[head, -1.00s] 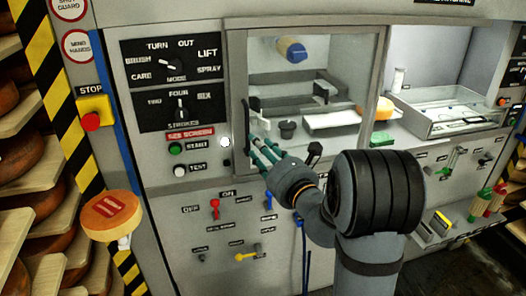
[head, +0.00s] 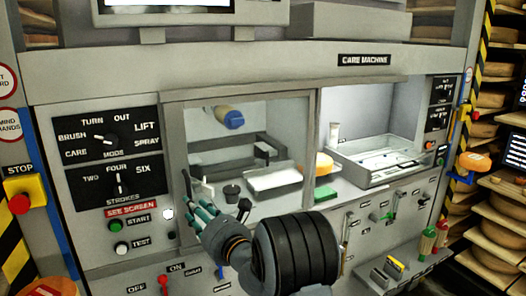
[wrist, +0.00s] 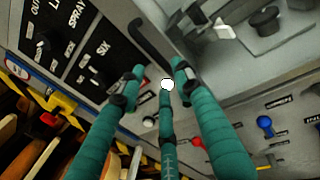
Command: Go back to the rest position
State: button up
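My gripper (head: 203,215) has teal fingers and is in front of the care machine (head: 240,60), beside the lower left edge of its window. In the wrist view my gripper (wrist: 162,78) has its fingers spread, with nothing held between them. The round white button (wrist: 167,84) shows behind the gap between the fingertips. A dark handle (wrist: 151,45) on the window edge is close to the fingertips; I cannot tell whether they touch it. My dark forearm covers part of the lower panel in the head view.
Left of my gripper are the mode and strokes knobs, the green start button (head: 116,224) and the yellow-and-red stop button (head: 25,192). An orange cheese wheel (head: 318,163) and a green block (head: 325,194) sit inside the machine. Cheese shelves stand at the right.

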aim_at(181, 194)
jog(key=x, duration=0.5)
jog(key=shift+w+a, duration=0.2)
jog(key=shift+w, duration=0.1)
jog(key=shift+d, duration=0.2)
jog(key=shift+w+d, duration=0.1)
jog(key=shift+d, duration=0.15)
